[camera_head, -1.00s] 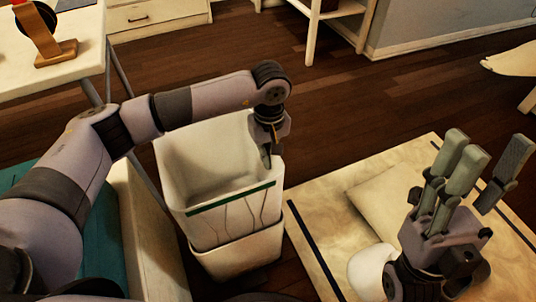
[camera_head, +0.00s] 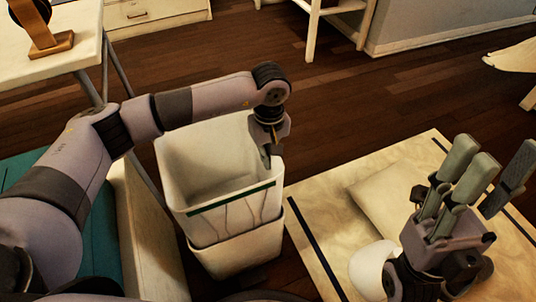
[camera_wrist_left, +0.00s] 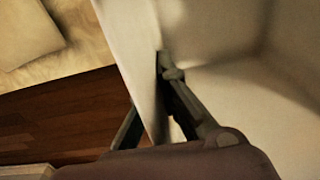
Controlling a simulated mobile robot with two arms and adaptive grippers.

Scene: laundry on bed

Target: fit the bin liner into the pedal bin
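The bin liner (camera_head: 172,178) is a tall, whitish open tub with a dark green strip along its front rim. It stands upright, its lower part inside the cream pedal bin (camera_head: 245,252), its upper part well above the bin's rim. My left gripper (camera_head: 267,158) points down at the liner's right rim. In the left wrist view my left gripper (camera_wrist_left: 150,105) has one finger inside and one outside the liner wall (camera_wrist_left: 133,35), and looks shut on it. My right gripper (camera_head: 492,172) is open and empty, held up at the right. The liner hides the bin's inside.
A pale mat (camera_head: 325,215) with a cushion-like pad (camera_head: 385,195) lies right of the bin. A pale board edge (camera_head: 150,245) and teal surface (camera_head: 100,235) lie close on the left. A white table (camera_head: 75,60) stands upper left. Wood floor (camera_head: 340,105) behind is clear.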

